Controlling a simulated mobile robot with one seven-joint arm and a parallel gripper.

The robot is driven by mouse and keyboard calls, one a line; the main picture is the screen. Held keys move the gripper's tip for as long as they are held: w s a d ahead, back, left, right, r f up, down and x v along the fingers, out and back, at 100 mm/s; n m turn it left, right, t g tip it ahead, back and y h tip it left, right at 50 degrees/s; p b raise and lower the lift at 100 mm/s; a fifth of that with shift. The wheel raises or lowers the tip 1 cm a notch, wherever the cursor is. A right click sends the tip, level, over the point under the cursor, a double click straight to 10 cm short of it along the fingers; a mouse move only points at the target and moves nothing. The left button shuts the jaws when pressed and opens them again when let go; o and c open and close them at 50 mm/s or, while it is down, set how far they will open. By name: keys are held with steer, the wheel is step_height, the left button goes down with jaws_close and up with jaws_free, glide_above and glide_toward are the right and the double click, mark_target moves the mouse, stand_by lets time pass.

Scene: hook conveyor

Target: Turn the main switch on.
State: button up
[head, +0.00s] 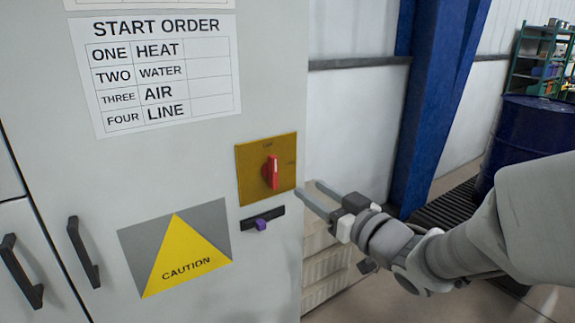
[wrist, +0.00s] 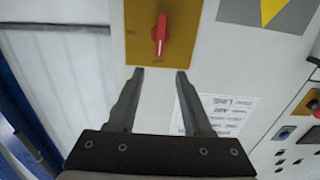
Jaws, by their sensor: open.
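The main switch is a red rotary knob (head: 271,172) on a yellow square plate (head: 246,186), set on the grey cabinet front. The knob stands about upright, its handle roughly vertical. Small lettering above and right of it is too small to read surely. In the wrist view, which is upside down, the red knob (wrist: 160,35) shows ahead of the fingertips on its plate (wrist: 138,48). My gripper (head: 308,187) is open and empty, just right of the plate in the head view. Its fingers (wrist: 160,73) are apart from the knob and do not touch it.
Below the plate is a black strip with a purple piece (head: 261,224). A start order sheet (head: 155,70), a caution sign (head: 180,258) and black door handles (head: 84,253) are on the cabinet (head: 50,165). Right stand a blue column (head: 425,100) and a blue drum (head: 530,130).

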mark_target(276, 165)
steer(key=x, duration=1.4)
jaws_close()
